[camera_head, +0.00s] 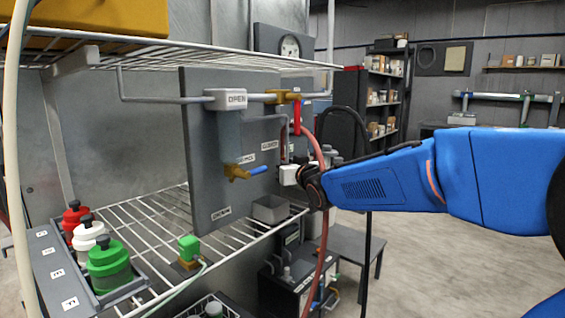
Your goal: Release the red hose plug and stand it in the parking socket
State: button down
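I cannot make out the parking socket for certain.
A brass valve with a blue lever (257,170) sticks out of the panel. A green plug (189,248) stands on the wire shelf (150,235). A tray (52,268) with red, white and green bottles is at left. A small grey bin (270,209) sits below the panel's right side.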

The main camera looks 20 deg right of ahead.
jog(key=c, duration=1.6)
grip_release()
jog(key=shift+o, duration=0.2)
jog(key=s+d, duration=0.3)
jog(key=s, duration=1.4)
jog(key=s+d+f+m+g+h, duration=0.3)
jog(key=s+d+f+g+h, duration=0.3)
jog(key=s+f, duration=0.5)
jog(key=s+a+f+n+g+y, duration=0.1)
jog(key=s+f+g, duration=0.6)
jog(key=s+f, duration=0.7)
jog(key=shift+s+a+f+y, duration=0.2)
jog(key=shift+s+a+y, duration=0.4)
jog(key=shift+y, duration=0.3)
